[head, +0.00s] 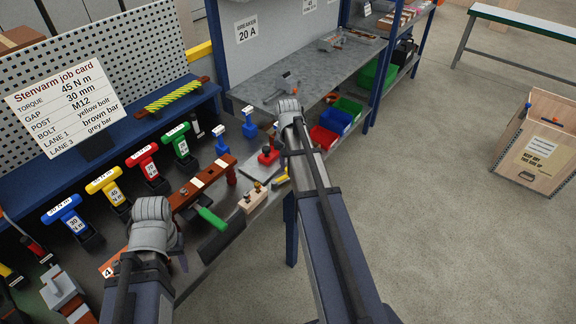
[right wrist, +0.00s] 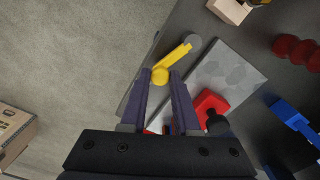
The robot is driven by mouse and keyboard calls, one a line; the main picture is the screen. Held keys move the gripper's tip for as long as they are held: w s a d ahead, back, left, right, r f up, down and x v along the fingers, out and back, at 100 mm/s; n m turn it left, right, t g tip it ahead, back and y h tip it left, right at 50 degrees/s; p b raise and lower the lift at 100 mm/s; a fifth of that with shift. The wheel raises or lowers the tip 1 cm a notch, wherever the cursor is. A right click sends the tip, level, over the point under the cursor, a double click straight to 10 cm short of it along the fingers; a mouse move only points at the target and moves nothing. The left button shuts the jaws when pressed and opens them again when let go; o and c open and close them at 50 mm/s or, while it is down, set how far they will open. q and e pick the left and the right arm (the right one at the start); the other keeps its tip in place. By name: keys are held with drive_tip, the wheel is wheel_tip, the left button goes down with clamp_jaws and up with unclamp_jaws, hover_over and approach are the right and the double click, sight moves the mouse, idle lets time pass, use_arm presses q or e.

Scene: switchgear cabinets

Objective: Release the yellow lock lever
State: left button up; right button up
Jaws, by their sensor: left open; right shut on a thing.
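The yellow lock lever (right wrist: 177,57) shows in the right wrist view. It slants from a round grey pivot at its upper right to a round knob between my right fingertips. My right gripper (right wrist: 161,78) is shut on that knob end. In the head view a little of the yellow lever (head: 281,181) shows at the bench edge, partly covered by my right arm. My right fingers are hidden there. My left gripper (head: 177,257) is open and empty at the lower left, near the bench front, partly hidden behind its own wrist and apart from the lever.
A grey plate (right wrist: 232,72) and a red block (right wrist: 208,102) with a black knob lie beside the lever. A wooden block (head: 252,199), a green-handled tool (head: 210,217) and a brown bar (head: 205,183) lie between my arms. Colored T-handled tools stand behind.

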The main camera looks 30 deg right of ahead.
clamp_jaws()
drive_tip(key=shift+w+n, duration=0.5)
drive_tip(key=shift+n, duration=0.4)
drive_tip(key=shift+w+a+n, duration=0.25)
drive_tip(key=shift+w+n, duration=0.2)
drive_tip(key=shift+n, duration=0.75)
drive_tip(key=o, duration=0.9)
unclamp_jaws()
use_arm(q)
wheel_tip(320, 180, up, 8)
drive_tip(key=p, duration=0.7)
drive_tip(key=shift+p, duration=0.4)
use_arm(e)
wheel_tip(320, 180, up, 8)
